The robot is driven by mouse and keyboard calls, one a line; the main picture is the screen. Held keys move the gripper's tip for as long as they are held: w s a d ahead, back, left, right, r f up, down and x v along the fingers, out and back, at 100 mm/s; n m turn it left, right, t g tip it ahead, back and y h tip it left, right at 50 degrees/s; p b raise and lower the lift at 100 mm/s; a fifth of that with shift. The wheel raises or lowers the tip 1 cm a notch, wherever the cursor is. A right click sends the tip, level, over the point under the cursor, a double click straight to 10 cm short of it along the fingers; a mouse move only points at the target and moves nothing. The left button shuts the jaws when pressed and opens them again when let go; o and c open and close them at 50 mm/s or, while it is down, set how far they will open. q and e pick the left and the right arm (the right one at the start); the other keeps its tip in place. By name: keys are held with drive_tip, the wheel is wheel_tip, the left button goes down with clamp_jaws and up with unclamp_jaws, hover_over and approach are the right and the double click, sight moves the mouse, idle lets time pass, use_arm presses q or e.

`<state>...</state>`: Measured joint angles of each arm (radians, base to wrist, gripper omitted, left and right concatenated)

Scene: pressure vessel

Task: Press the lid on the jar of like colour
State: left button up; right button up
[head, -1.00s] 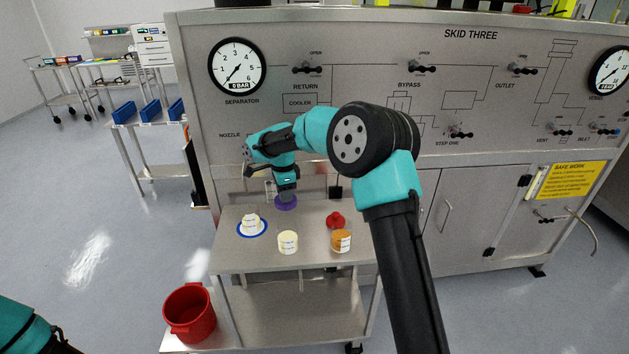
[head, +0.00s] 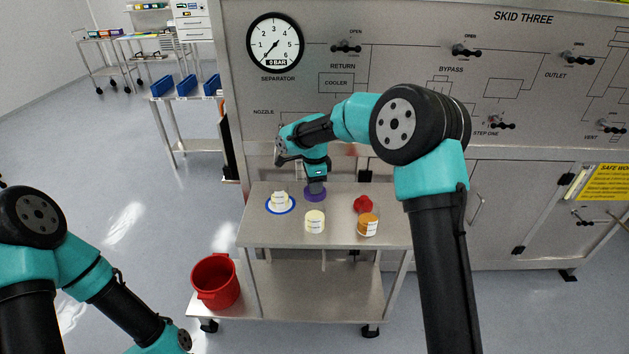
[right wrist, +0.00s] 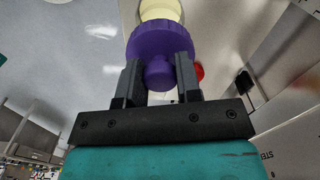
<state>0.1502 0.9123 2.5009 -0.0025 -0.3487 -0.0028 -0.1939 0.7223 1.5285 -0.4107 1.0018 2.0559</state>
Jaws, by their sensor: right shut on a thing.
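My right gripper (right wrist: 158,82) is shut on the knob of a purple lid (right wrist: 160,40). The lid (head: 314,194) also shows in the head view, below the gripper, over the back part of the cart top; I cannot tell its height. A pale yellow jar (head: 315,222) stands in front of it and shows partly beyond the lid in the right wrist view (right wrist: 160,8). An orange jar (head: 368,226) with a pale label stands to the right. A small white jar or cup (head: 280,198) sits on a blue-rimmed plate at the left. My left gripper is out of view.
A red knobbed thing (head: 363,204) lies behind the orange jar. The steel cart top (head: 270,232) is clear around the jars. The panel (head: 400,60) with gauge and valves stands behind. A red bucket (head: 215,281) stands low at the left on the cart's lower shelf.

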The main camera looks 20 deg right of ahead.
sight(315, 196)
drive_tip(key=shift+f, duration=2.4)
drive_tip(key=shift+f, duration=0.2)
idle(0.5)
drive_tip(key=o, duration=1.5)
drive_tip(key=shift+c, duration=0.2)
drive_tip(key=shift+r, duration=0.1)
drive_tip(key=shift+r, duration=3.45)
drive_tip(key=shift+c, duration=0.5)
clamp_jaws()
